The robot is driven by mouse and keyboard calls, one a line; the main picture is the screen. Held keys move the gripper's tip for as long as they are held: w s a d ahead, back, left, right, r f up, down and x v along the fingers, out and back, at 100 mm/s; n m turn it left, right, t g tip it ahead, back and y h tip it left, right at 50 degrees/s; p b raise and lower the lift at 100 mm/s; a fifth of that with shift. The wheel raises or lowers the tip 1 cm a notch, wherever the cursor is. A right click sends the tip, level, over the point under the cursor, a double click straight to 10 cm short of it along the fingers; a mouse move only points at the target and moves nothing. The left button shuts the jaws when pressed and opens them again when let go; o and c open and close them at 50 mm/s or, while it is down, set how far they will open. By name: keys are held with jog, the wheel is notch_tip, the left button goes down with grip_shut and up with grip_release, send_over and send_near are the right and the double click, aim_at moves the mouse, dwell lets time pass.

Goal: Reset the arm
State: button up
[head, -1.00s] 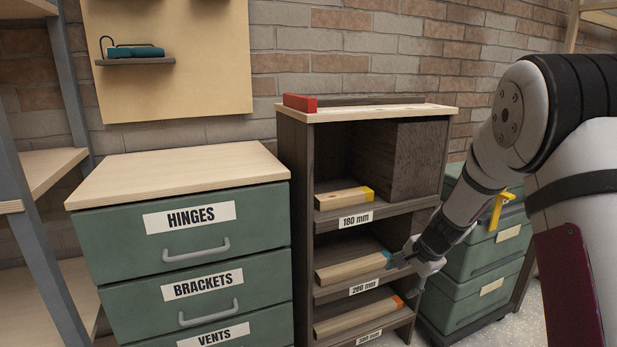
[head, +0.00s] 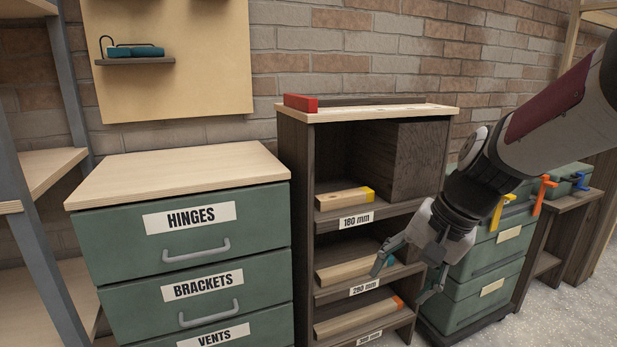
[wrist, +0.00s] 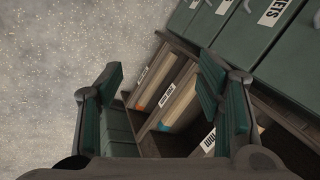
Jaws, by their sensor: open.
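My gripper (head: 408,277) is open and empty. In the head view it hangs in front of the right side of the dark shelf unit (head: 297,215), near the 280 mm shelf. In the wrist view its two fingers (wrist: 160,97) are spread wide with nothing between them but the view of the shelves. A wooden piece with a teal end (head: 345,272) lies on the middle shelf, partly hidden by a finger. A piece with a yellow end (head: 340,199) lies on the 180 mm shelf. One with an orange end (head: 355,315) lies on the lowest shelf.
A green drawer cabinet (head: 190,240) stands left of the shelf unit. Green storage boxes (head: 490,265) stand to the right, with yellow and orange clamps (head: 541,194) near them. A red block (head: 300,103) sits on the unit's top. Open floor (head: 570,310) shows at the right.

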jog(key=s+d+r+n+g+h, duration=0.1)
jog(key=s+d+n+h, duration=0.15)
jog(key=s, duration=1.25)
jog(key=s+d+r+n+g+h, duration=0.1)
jog(key=s+n, duration=0.3)
jog(key=s, duration=1)
notch_tip(320, 180, up, 35)
jog(key=t+p, duration=0.3)
jog(key=p, duration=3)
jog(key=shift+s+r+t, duration=0.15)
jog(key=shift+s+t, duration=0.05)
jog(key=shift+t, duration=0.1)
